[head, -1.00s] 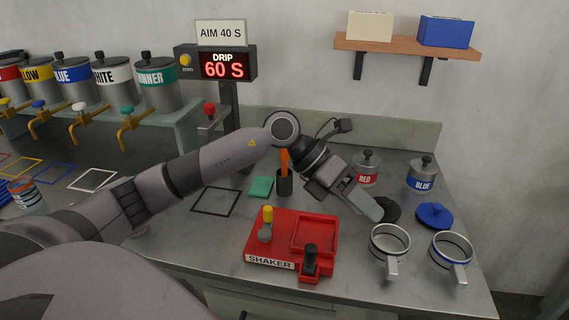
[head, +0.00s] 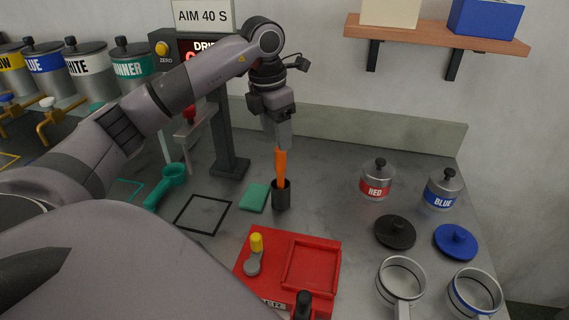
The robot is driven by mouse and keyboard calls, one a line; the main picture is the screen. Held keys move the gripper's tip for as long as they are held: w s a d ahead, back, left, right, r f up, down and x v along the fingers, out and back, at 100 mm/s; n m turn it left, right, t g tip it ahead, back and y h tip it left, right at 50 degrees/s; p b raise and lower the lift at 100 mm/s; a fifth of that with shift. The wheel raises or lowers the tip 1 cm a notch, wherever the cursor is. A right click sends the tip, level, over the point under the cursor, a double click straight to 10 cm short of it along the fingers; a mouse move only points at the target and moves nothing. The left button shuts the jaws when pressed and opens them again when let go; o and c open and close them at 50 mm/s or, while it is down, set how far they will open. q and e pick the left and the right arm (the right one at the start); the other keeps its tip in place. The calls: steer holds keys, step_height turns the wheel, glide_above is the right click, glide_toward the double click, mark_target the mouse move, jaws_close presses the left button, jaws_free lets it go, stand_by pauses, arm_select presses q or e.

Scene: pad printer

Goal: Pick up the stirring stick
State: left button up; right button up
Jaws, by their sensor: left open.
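The orange stirring stick (head: 281,166) stands upright in a small dark cup (head: 281,197) on the grey bench. My left gripper (head: 281,145) points straight down, directly above the stick in the head view. Its fingertips are close to the stick's top end. The jaws are open, though their gap is hard to see from this side. I cannot tell whether the stick's tip is between the fingers. My right gripper is not in view.
A green pad (head: 255,197) lies left of the cup. The red shaker (head: 313,267) stands in front. Black (head: 395,233) and blue (head: 456,243) lids, RED (head: 377,181) and BLUE (head: 442,190) pots and two metal cups are at right. The display post (head: 226,140) stands behind left.

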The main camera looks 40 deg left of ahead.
mark_target(281, 157)
arm_select(q)
steer(key=shift+w+d+f+p, duration=0.1)
steer(key=shift+w+f+p, duration=0.05)
steer(key=shift+f, duration=1)
steer(key=shift+w+d+f+p, duration=0.1)
steer(key=shift+f+p, duration=0.1)
steer(key=shift+f, duration=1)
steer(key=shift+w+d+f+p, duration=0.1)
steer(key=shift+w+f+p, duration=0.05)
steer(key=shift+f, duration=1)
jaws_close()
